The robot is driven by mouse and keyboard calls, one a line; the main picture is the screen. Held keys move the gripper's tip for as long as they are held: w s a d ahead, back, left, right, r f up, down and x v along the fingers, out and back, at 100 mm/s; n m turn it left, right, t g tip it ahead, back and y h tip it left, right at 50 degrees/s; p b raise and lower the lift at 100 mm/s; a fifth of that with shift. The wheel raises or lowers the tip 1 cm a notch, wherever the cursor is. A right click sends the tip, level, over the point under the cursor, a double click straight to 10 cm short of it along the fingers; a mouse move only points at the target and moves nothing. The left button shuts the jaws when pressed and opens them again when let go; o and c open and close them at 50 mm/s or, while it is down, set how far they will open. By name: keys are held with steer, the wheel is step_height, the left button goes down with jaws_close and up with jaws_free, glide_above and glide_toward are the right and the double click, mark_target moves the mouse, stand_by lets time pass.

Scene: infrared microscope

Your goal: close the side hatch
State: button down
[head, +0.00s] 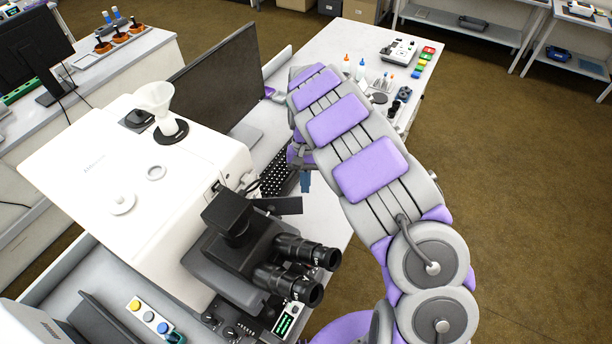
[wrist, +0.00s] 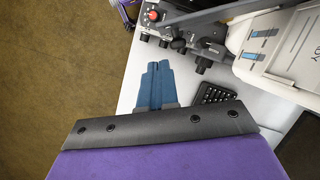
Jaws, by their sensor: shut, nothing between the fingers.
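The white microscope body (head: 150,180) fills the left of the head view, with black eyepieces (head: 300,270) at its front. A thin dark flap (head: 280,205) sticks out from its right side, beside the keyboard; it looks like the side hatch standing open, but I cannot be sure. In the wrist view a dark grey panel (wrist: 235,12) juts from the pale machine side (wrist: 255,38), probably the same flap. My gripper (wrist: 155,72) has blue fingers held together, empty, over the table edge and apart from the panel. In the head view its blue tip (head: 305,182) shows beyond the flap.
A black keyboard (head: 278,175) and dark monitor (head: 215,80) stand behind the flap. Knobs (wrist: 205,62) lie close ahead of my fingers in the wrist view. Small bottles (head: 347,63) and tools occupy the far bench. The brown floor (head: 500,150) at right is open.

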mark_target(300, 203)
steer(key=a, duration=0.5)
steer(key=shift+s+d+f+m+y+b, duration=0.1)
steer(key=shift+s+d+m+y+b, duration=0.15)
steer(key=shift+s+d+m, duration=0.6)
steer(key=shift+s+d+m+y+b, duration=0.2)
steer(key=shift+s+m, duration=0.35)
steer(key=shift+s, duration=0.65)
steer(key=shift+s+d+f+m+y+b, duration=0.1)
steer(key=shift+s+d+m+y+b, duration=0.15)
steer(key=shift+s+d+m, duration=0.6)
steer(key=shift+s+a+m+t, duration=0.15)
steer(key=shift+s+a+m, duration=0.1)
steer(key=shift+s, duration=0.2)
steer(key=shift+s+a+m+t, duration=0.15)
steer(key=shift+s+m, duration=0.05)
steer(key=shift+s, duration=0.25)
steer(key=shift+s+a+r+m+y, duration=0.1)
steer(key=shift+s+a+m+y, duration=0.1)
steer(key=shift+s+m, duration=0.2)
steer(key=shift+s+a+r+m+y, duration=0.1)
steer(key=shift+s+a+m, duration=0.05)
steer(key=shift+s+m, duration=0.2)
